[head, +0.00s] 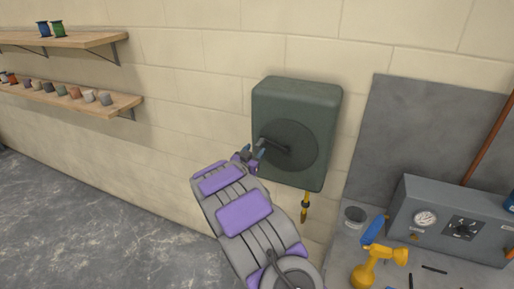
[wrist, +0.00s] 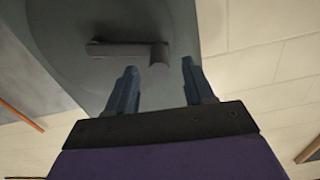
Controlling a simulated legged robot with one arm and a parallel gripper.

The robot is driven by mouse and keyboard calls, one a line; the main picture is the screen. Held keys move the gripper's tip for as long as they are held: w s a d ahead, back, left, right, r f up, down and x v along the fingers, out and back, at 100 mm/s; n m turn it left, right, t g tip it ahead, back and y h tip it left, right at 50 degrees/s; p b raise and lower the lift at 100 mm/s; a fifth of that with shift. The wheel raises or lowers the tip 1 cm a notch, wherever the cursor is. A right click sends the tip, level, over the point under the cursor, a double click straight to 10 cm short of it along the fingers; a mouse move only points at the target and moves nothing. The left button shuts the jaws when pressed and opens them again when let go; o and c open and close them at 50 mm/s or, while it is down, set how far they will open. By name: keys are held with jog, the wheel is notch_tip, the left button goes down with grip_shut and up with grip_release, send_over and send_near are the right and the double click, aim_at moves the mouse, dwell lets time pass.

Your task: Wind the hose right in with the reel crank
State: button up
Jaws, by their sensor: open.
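The hose reel is a dark green box (head: 298,95) on the block wall, with a round disc (head: 305,140) on its face. Its dark crank (head: 275,146) reaches from the disc's middle to the left. A short yellow hose end (head: 305,207) hangs below the box. My gripper (head: 256,153) is at the crank's outer end. In the wrist view my gripper (wrist: 160,68) is open and empty. There the crank (wrist: 120,50) lies across the disc, and its handle end (wrist: 159,55) shows just beyond the gap between my fingertips. I cannot tell whether they touch.
A grey bench on the right bears a control box (head: 450,220) with a gauge, a yellow tool (head: 376,266) with a blue part, and a small round tub (head: 354,216). Shelves (head: 70,95) with small pots are on the left wall. The floor (head: 90,220) at left is clear.

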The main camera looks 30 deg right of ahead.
jog(key=shift+x, duration=1.65)
jog(key=shift+s, duration=0.1)
jog(key=shift+c, duration=0.3)
grip_shut()
